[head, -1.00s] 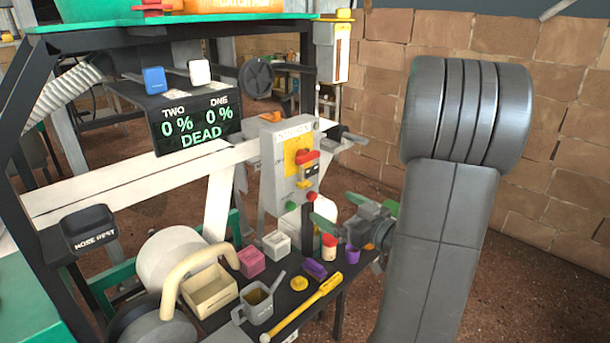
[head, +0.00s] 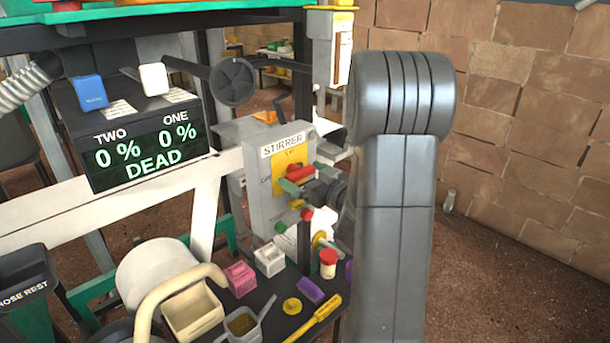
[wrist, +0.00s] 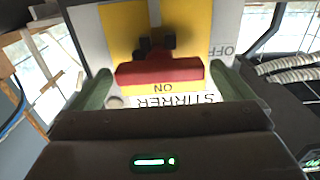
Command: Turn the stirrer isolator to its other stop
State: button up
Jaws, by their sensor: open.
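The stirrer isolator (head: 258,197) is a grey box with a STIRRER label and a yellow plate. Its red handle (head: 294,172) is partly hidden by my gripper (head: 305,178) in the head view. In the wrist view the picture is upside down, and the red handle (wrist: 160,72) lies crosswise over the yellow plate. ON is printed beside its middle and OFF off its right end. My gripper's green fingers (wrist: 160,78) are open, one beyond each end of the handle. I cannot tell whether they touch it.
A display (head: 150,150) reads TWO 0 %, ONE 0 % and DEAD. Below the isolator, a dark bench holds a pink box (head: 240,279), a white box (head: 269,260), a yellow-handled tool (head: 318,318) and other small things. A brick wall (head: 520,130) stands at the right.

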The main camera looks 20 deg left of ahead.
jog(key=c, duration=0.9)
jog(key=shift+m, duration=0.3)
jog(key=m+p, duration=0.1)
jog(key=m, duration=0.2)
jog(key=shift+w+r+m+p, duration=0.1)
jog(key=shift+m+p, duration=0.2)
jog(key=shift+p, duration=0.1)
jog(key=m+p, duration=0.1)
jog(key=m, duration=0.3)
jog(key=shift+w+m+p, duration=0.1)
jog(key=shift+m+p, duration=0.2)
jog(key=shift+p, duration=0.1)
jog(key=m+p, duration=0.2)
jog(key=m, duration=0.2)
jog(key=shift+m, duration=0.3)
jog(key=m, duration=0.1)
jog(key=m+p, duration=0.1)
jog(key=m, duration=0.1)
jog(key=m+p, duration=0.1)
jog(key=shift+f+m, duration=0.3)
